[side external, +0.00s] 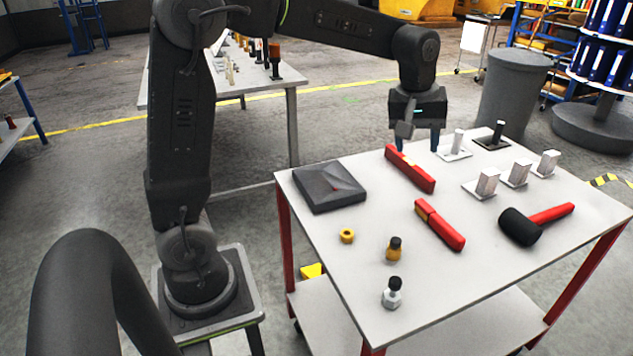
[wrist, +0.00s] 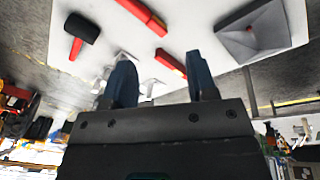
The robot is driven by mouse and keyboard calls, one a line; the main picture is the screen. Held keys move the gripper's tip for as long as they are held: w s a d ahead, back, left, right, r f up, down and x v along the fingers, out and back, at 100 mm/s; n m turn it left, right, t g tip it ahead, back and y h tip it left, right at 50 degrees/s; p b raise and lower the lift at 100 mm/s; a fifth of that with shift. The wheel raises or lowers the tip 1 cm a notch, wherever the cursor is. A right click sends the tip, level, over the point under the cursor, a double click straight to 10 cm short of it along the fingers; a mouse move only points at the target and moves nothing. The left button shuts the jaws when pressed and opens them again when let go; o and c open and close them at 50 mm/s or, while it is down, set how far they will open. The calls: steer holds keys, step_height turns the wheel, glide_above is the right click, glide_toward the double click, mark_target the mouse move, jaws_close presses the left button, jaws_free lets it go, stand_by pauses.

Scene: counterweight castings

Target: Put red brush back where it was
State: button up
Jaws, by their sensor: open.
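My gripper (side external: 415,145) is open and empty, fingers down, near the far red piece's far end. In the wrist view its fingers (wrist: 161,66) are spread, and no contact is visible.
A dark square block (side external: 330,186) sits at the table's left corner. A black mallet with a red handle (side external: 519,227) lies right. Several pale blocks (side external: 487,183) stand on the right, near my gripper.

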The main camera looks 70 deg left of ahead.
steer(key=s+d+f+m+t, duration=0.1)
steer(key=s+d+m+t, duration=0.2)
steer(key=s+m, duration=0.7)
steer(key=s+d, duration=0.1)
steer(key=s, duration=1.1)
steer(key=shift+d+m, duration=0.2)
steer(key=shift+m, duration=0.1)
steer(key=shift+o, duration=0.3)
